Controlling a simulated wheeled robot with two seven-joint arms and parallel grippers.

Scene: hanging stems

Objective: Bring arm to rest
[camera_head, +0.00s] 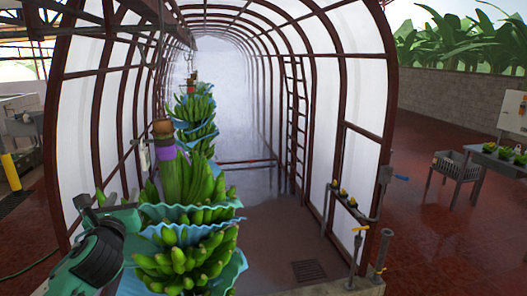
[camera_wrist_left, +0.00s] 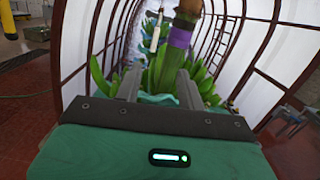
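My left arm comes in at the lower left of the head view, green and black. My left gripper (camera_head: 108,200) is beside the nearest hanging banana stem (camera_head: 172,180). In the left wrist view the two grey fingers of the left gripper (camera_wrist_left: 159,78) stand apart with a gap between them. The banana stem (camera_wrist_left: 166,65) shows beyond the fingers, and nothing is visibly held. The stem has a brown top, a purple band (camera_head: 165,153), green bananas and wavy blue sheets (camera_head: 190,213) between its tiers. My right gripper is not in view.
More banana stems (camera_head: 194,108) hang in a row behind, inside a tunnel with dark red ribs. A ladder (camera_head: 296,125) leans at the tunnel's right side. A side rack (camera_head: 349,207) stands at the right. The tunnel floor right of the stems is clear.

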